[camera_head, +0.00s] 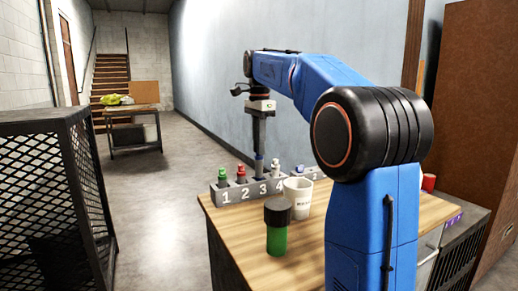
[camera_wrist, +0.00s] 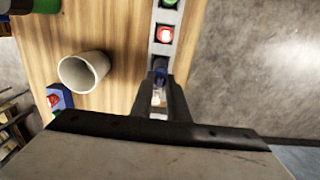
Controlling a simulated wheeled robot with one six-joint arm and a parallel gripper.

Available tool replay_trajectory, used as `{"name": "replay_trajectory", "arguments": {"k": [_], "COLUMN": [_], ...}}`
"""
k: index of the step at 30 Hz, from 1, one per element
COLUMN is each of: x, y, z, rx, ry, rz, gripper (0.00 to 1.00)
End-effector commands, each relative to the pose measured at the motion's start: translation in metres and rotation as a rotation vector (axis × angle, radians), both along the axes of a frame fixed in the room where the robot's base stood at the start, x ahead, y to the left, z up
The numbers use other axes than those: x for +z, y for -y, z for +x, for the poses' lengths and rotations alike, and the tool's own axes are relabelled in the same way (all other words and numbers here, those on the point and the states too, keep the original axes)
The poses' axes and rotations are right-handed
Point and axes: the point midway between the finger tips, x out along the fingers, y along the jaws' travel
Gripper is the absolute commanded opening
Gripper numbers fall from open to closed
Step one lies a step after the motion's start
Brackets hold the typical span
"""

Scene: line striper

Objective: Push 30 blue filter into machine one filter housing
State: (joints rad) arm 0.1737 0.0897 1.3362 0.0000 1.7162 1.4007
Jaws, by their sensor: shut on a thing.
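A grey rack (camera_head: 240,192) with slots numbered 1 to 4 stands along the back edge of the wooden table. A blue filter (camera_head: 259,167) stands upright at slot 3. It also shows in the wrist view (camera_wrist: 160,65). My gripper (camera_head: 259,155) points straight down over slot 3 and is shut on the blue filter. In the wrist view my gripper's fingertips (camera_wrist: 160,80) close around it and hide part of it. A green filter (camera_head: 222,173) is at slot 1, a red filter (camera_head: 241,173) at slot 2, and a white one (camera_head: 276,170) at slot 4. I cannot pick out machine one's filter housing.
A white cup (camera_head: 298,197) and a green bottle with a black cap (camera_head: 277,227) stand on the table (camera_head: 236,235) in front of the rack. A black mesh cage (camera_head: 80,185) is at the left. The floor between is clear.

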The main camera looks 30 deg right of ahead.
Motion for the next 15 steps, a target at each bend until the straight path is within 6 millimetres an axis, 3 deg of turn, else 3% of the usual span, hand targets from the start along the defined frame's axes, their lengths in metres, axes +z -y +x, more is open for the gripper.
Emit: {"name": "replay_trajectory", "arguments": {"k": [15], "x": [0.021], "y": [0.0], "z": [0.0], "rx": [0.0], "ry": [0.001], "rz": [0.0], "gripper": [0.0]}}
